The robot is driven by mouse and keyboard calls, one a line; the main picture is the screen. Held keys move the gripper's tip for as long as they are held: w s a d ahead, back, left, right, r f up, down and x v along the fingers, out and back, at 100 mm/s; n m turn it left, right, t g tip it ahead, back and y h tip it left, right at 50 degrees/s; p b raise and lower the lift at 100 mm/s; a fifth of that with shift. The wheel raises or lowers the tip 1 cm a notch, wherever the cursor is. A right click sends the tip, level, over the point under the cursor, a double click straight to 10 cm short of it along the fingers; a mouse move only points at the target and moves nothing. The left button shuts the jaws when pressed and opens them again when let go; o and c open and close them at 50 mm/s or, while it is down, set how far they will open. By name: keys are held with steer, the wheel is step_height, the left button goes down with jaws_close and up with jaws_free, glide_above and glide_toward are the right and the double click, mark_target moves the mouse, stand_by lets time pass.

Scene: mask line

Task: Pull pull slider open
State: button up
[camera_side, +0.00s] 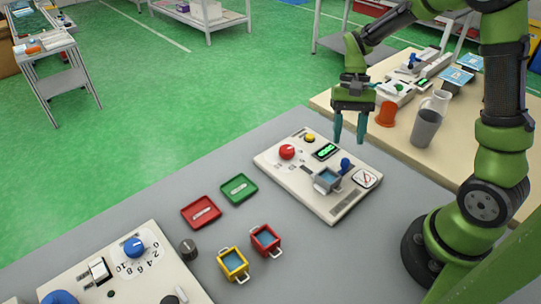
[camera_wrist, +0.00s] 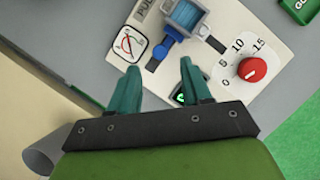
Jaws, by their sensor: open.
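The light control panel (camera_side: 290,185) lies on the grey table. A blue knob (camera_side: 345,163) stands on it beside a grey holder with a blue inside (camera_side: 327,180). In the wrist view the blue knob (camera_wrist: 172,34) sits at one end of a short dark slot, next to the blue part (camera_wrist: 186,16). Partly cut-off lettering, "PUL", shows beside them. Which of these parts is the pull slider is not certain. My gripper (camera_side: 349,132) is open and empty above the panel's far right side. In the wrist view its fingertips (camera_wrist: 160,67) are apart, short of the knob.
The panel also has a red dial (camera_side: 287,152), a yellow button (camera_side: 310,137), a green display (camera_side: 326,151) and a round-marked plate (camera_side: 365,178). Red and green trays (camera_side: 239,188) and small red and yellow containers (camera_side: 233,264) lie left. Cups (camera_side: 425,128) stand on the beige table.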

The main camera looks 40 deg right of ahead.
mark_target(346, 160)
steer(key=x, duration=0.6)
steer(key=shift+c, duration=0.4)
jaws_close()
